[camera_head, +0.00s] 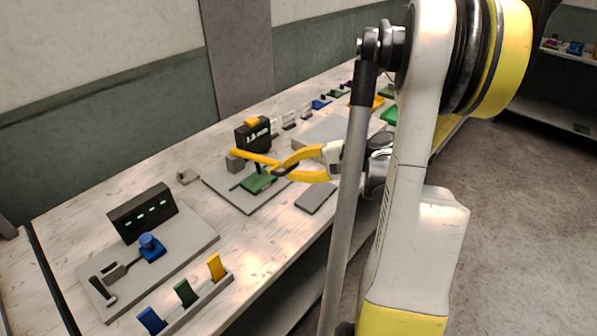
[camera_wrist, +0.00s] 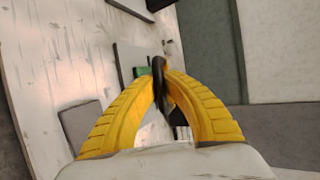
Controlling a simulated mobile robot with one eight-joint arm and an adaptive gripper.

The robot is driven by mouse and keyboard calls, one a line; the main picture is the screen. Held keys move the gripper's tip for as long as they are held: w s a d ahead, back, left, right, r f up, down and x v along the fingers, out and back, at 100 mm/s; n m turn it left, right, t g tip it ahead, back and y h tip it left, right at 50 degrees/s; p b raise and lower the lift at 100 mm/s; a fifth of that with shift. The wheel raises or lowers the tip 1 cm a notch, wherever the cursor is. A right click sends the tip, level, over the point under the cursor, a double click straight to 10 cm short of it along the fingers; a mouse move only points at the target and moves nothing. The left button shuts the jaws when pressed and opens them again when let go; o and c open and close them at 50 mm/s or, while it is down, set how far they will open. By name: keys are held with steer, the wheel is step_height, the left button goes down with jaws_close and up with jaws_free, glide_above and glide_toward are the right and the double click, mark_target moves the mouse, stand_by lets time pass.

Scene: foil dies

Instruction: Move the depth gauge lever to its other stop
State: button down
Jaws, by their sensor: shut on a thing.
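My gripper (camera_head: 282,169) is over the workbench, with its curved yellow fingers reaching left toward a station with a green block (camera_head: 258,184). In the wrist view, the fingers (camera_wrist: 163,82) close from both sides on a dark, narrow, upright piece (camera_wrist: 158,66) with a rounded top, which looks like the lever. In the head view, the fingers largely hide this piece. A yellow bar (camera_head: 248,157) shows just left of the fingertips; I cannot tell what it belongs to. The lever's stops cannot be made out. The green block also shows beyond the fingers in the wrist view (camera_wrist: 141,71).
A black box with pale marks (camera_head: 242,135) stands behind the gripper. At front left, a grey plate (camera_head: 190,240) carries a blue knob (camera_head: 150,243) and another black box (camera_head: 143,213). Blue, green and yellow tabs (camera_head: 185,292) stand near the front edge. More small items line the far bench.

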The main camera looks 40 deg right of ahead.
steer(key=w+a+r+m+g+h+p, duration=0.1)
steer(key=w+r+g+p, duration=0.7)
steer(key=w+r+p, duration=0.8)
steer(key=w+r+m, duration=0.1)
steer(key=w+r, duration=0.2)
steer(key=w, duration=0.1)
steer(key=shift+w+a+h+p, duration=0.2)
steer(key=shift+a+h+p, duration=0.1)
steer(key=shift+r, duration=0.1)
steer(key=c, duration=1.5)
jaws_free()
steer(key=shift+c, duration=0.2)
steer(key=shift+o, duration=0.4)
steer(key=shift+w, duration=0.15)
